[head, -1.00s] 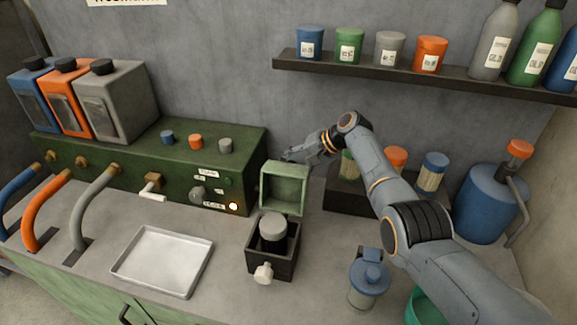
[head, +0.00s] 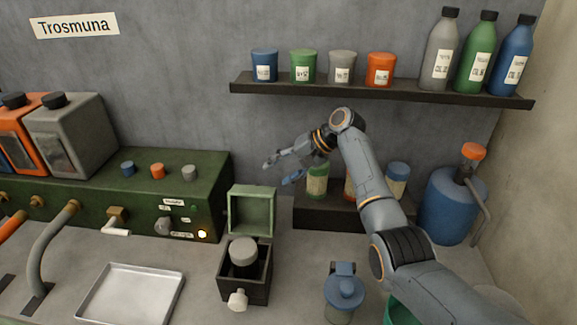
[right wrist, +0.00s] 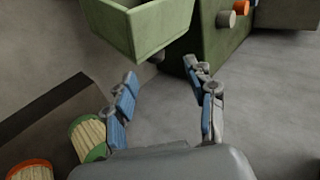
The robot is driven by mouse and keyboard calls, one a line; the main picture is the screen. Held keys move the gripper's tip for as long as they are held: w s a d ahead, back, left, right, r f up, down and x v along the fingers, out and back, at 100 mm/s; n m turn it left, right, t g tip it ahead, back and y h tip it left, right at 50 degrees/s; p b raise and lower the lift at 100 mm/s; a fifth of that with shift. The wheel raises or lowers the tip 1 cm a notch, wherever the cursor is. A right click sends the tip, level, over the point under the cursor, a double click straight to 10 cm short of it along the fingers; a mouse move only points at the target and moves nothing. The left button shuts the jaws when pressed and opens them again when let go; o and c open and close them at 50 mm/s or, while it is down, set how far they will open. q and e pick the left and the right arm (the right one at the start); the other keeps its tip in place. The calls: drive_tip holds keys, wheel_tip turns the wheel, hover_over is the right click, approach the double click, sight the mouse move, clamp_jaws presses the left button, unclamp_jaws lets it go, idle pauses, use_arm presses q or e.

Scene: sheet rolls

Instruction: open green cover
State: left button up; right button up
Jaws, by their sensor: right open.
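The green cover (head: 251,210) stands upright, swung open at the back of a small dark box (head: 245,277). A grey-topped dark cylinder (head: 243,254) sits in the box, and a white knob (head: 238,299) is on its front. My right gripper (head: 277,174) is open and empty, above and to the right of the cover, apart from it. In the right wrist view the open fingers (right wrist: 165,92) show below the green cover (right wrist: 142,26), with nothing between them. My left gripper is not in view.
A green machine (head: 140,195) with knobs and a lit lamp stands left of the box. A metal tray (head: 130,295) lies in front. A blue-lidded jar (head: 344,290) stands to the right. A shelf (head: 385,93) with cups and bottles runs above my right arm.

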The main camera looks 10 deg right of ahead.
drive_tip(key=shift+v, duration=1.4)
